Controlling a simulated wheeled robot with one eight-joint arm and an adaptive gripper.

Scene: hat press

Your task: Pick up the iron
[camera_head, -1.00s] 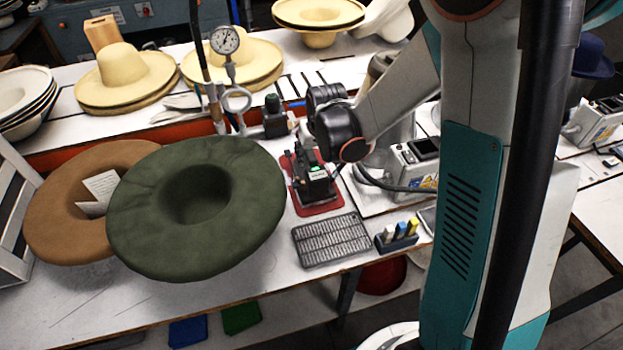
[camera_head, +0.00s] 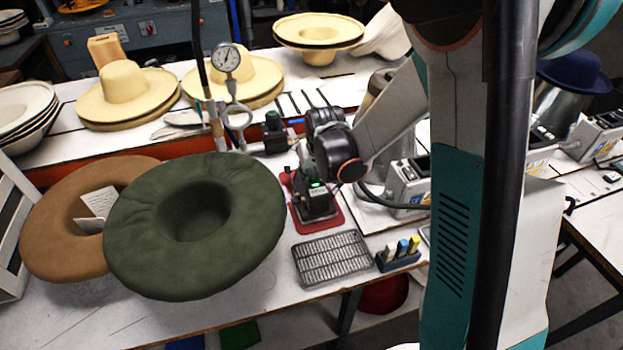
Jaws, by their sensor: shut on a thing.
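A dark iron (camera_head: 318,210) stands on a red mat (camera_head: 337,222) on the white bench, right of the green hat. My gripper (camera_head: 312,196) reaches down over it from the upper right and is shut on the iron. Black gripper parts with a small green light hide much of the iron and the fingertips. I cannot tell whether the iron's base touches the mat.
A large green hat (camera_head: 160,255) and a brown hat (camera_head: 50,240) lie at left. A metal grid tray (camera_head: 332,257) and a small holder (camera_head: 398,260) stand in front. A gauge on a stand (camera_head: 228,58) rises behind. A grey control box (camera_head: 408,185) is at right.

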